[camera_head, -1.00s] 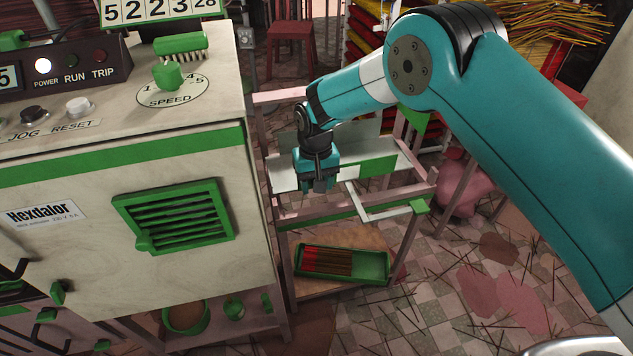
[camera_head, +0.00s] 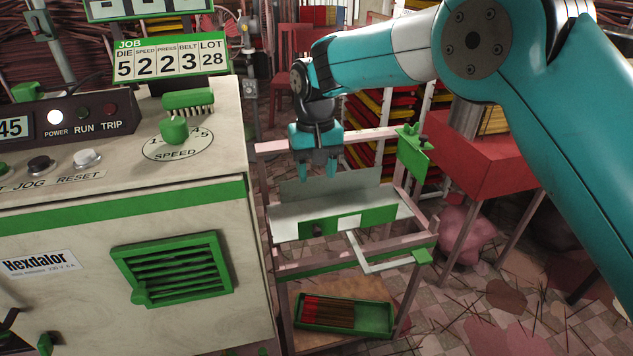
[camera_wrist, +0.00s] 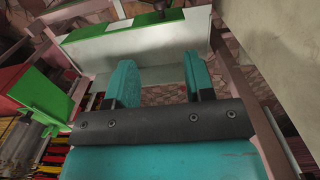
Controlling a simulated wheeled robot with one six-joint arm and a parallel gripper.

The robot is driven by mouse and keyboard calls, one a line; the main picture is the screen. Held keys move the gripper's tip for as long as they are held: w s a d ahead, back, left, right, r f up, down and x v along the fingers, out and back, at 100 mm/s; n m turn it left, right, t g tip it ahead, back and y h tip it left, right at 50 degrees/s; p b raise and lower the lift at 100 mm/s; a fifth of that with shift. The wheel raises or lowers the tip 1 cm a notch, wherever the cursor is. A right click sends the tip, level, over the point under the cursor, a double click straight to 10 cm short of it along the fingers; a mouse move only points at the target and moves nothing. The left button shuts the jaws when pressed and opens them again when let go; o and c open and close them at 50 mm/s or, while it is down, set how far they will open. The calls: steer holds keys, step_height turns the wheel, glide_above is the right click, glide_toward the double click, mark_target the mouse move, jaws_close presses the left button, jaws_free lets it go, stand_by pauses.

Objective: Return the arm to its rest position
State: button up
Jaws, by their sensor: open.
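My gripper (camera_head: 318,165) hangs from my teal arm above a pink-framed stand (camera_head: 290,262) in the head view. Its two teal fingers point down and stand apart, with nothing between them. In the wrist view my gripper (camera_wrist: 155,85) is also open and empty. Below the fingers lies the stand's white tray (camera_head: 300,215) with a green front strip; the tray also shows in the wrist view (camera_wrist: 95,50). The gripper appears clear of the tray.
A cream machine cabinet (camera_head: 80,220) with a speed knob (camera_head: 174,131) stands at left. A green box of dark sticks (camera_head: 375,322) sits on the lower shelf. A red table (camera_head: 475,145) stands at right. Sticks litter the tiled floor.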

steer(key=s+d+r+n+y+p, duration=0.1)
steer(key=s+d+r+p, duration=0.1)
steer(key=s+d+r, duration=0.5)
steer(key=s+d+r+n+y+p, duration=0.1)
steer(key=s+d+r+p, duration=0.2)
steer(key=s+r, duration=0.35)
steer(key=s+d+r+n+y+p, duration=0.1)
steer(key=s+d+r, duration=0.1)
steer(key=s, duration=0.6)
steer(key=s+d+r+y+p, duration=0.1)
steer(key=s+d+r, duration=0.2)
steer(key=s, duration=0.6)
steer(key=shift+s+d+n+t+p, duration=0.3)
steer(key=shift+d+n+p, duration=0.1)
steer(key=shift+d, duration=0.15)
